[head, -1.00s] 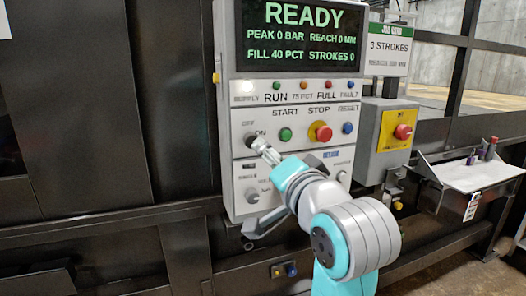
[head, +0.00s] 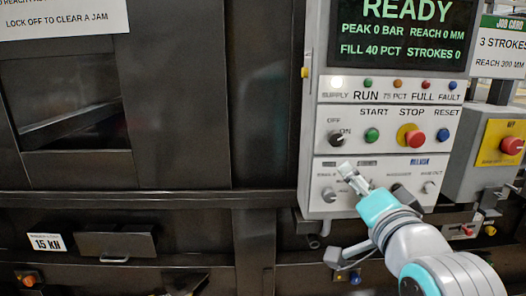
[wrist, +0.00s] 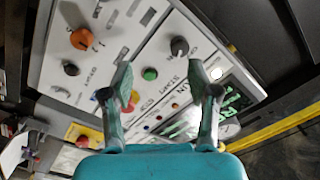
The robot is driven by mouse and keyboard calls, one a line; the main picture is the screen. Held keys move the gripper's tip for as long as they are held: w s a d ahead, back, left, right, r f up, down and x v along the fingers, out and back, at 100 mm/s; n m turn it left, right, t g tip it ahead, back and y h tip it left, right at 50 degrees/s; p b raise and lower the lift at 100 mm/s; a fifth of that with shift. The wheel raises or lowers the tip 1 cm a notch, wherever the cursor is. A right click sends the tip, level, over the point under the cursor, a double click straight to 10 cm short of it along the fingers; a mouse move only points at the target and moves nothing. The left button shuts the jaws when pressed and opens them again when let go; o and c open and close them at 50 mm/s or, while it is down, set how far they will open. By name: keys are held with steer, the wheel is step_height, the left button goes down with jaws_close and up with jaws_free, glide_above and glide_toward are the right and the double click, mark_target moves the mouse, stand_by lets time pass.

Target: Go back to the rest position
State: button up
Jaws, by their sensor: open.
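My gripper (head: 353,177) is in front of the lower part of the control panel (head: 318,150), below the OFF/ON selector knob (head: 336,139). In the wrist view my gripper (wrist: 165,85) shows two fingers spread apart with nothing between them. The panel lies beyond the fingers, and the same selector knob (wrist: 179,46) and the green start button (wrist: 150,74) show there. The panel's screen (head: 415,35) reads READY, fill 40 pct, strokes 0.
A grey box with a red knob on a yellow plate (head: 497,143) stands right of the panel. A handled drawer (head: 115,244) and a dark opening (head: 70,98) are in the machine's wall at left. A red stop button (head: 415,138) sticks out of the panel.

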step_height(320, 180, down, 17)
steer(key=s+n, duration=0.2)
steer(key=s+f+n+g, duration=0.25)
steer(key=s+f, duration=0.75)
steer(key=f, duration=0.5)
steer(key=s+f+n, duration=0.1)
steer(key=s+f, duration=0.2)
steer(key=s, duration=0.7)
steer(key=s+f+n, duration=0.2)
steer(key=s+f, duration=0.1)
steer(key=s, duration=0.7)
steer(key=s+f+n, duration=0.2)
steer(key=s+f, duration=0.1)
steer(key=s, duration=0.7)
steer(key=shift+a+g, duration=0.2)
steer(key=shift+g, duration=0.15)
